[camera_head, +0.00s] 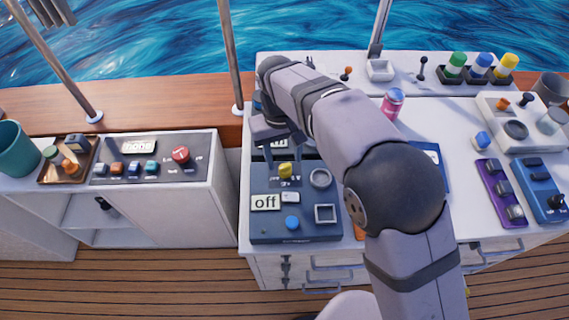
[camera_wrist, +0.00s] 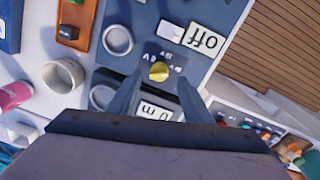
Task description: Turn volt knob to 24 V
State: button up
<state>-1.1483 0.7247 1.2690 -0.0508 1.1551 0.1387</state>
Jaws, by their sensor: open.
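The volt knob looks like the yellow knob (camera_head: 285,170) on the blue panel (camera_head: 254,226) at the front of the counter. In the wrist view the yellow knob (camera_wrist: 159,71) sits on a dark square with small white marks around it, too small to read surely. My gripper (camera_head: 283,143) hangs just behind the knob in the head view. In the wrist view my gripper (camera_wrist: 158,85) is open, with one finger on each side below the knob, and holds nothing. I cannot tell whether the fingers touch the panel.
The panel also bears an "off" display (camera_head: 265,202), a blue button (camera_head: 292,222), a round ring (camera_head: 320,178) and a square ring (camera_head: 325,213). A pink can (camera_head: 392,102) stands behind my arm. A grey panel with a red knob (camera_head: 181,154) lies to the left.

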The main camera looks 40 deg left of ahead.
jog(key=shift+s+r, duration=0.1)
jog(key=shift+r, duration=1.2)
jog(key=shift+w+d, duration=0.25)
jog(key=shift+w, duration=0.05)
jog(key=w+d+m, duration=0.3)
jog(key=w+d, duration=0.2)
jog(key=d, duration=0.6)
jog(key=w+d+m, duration=0.2)
jog(key=w+d, duration=0.3)
jog(key=d, duration=0.7)
jog(key=s+d+f+m, duration=0.1)
jog(key=s+d+m, duration=0.1)
jog(key=d, duration=0.5)
jog(key=s+d+f+m, duration=0.2)
jog(key=s+d, duration=0.3)
jog(key=d, duration=0.3)
jog(key=s+d+f+m, duration=0.1)
jog(key=s+d+m, duration=0.1)
jog(key=d, duration=0.5)
jog(key=shift+s+d+f+m+g, duration=0.3)
jog(key=shift+s+d+m, duration=0.1)
jog(key=shift+s, duration=0.35)
